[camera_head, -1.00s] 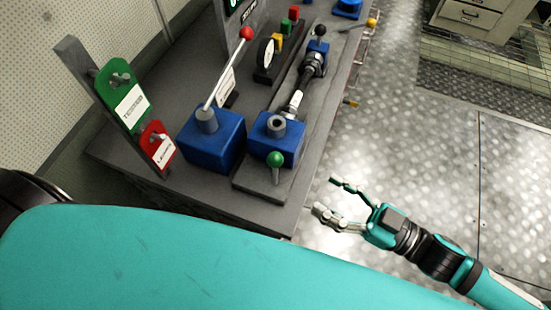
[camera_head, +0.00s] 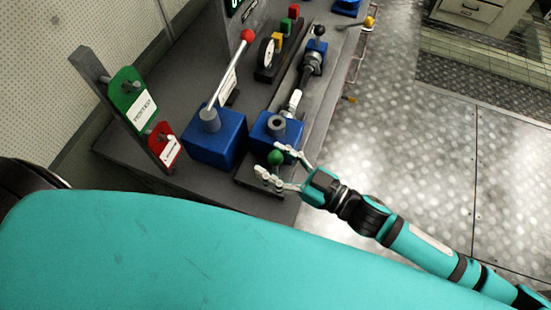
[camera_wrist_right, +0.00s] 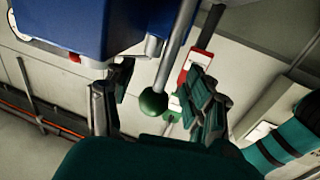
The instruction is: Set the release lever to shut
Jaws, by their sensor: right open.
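A short lever with a green ball knob (camera_head: 275,158) sits at the near face of a blue valve block (camera_head: 262,130) on the bench. In the right wrist view its green knob (camera_wrist_right: 153,101) and grey stem (camera_wrist_right: 176,48) hang from the blue body (camera_wrist_right: 75,28). My right gripper (camera_head: 270,161) is open, with one finger on each side of the knob. In the wrist view, the knob lies between the open fingers; I cannot tell whether either touches it. My left gripper is not in view.
A second blue block (camera_head: 216,143) carries a long lever with a red knob (camera_head: 247,35). A green tag (camera_head: 132,98) and red tag (camera_head: 163,145) hang on a post at the left. A hose assembly (camera_head: 306,68) runs behind the valve block. Floor at right is clear.

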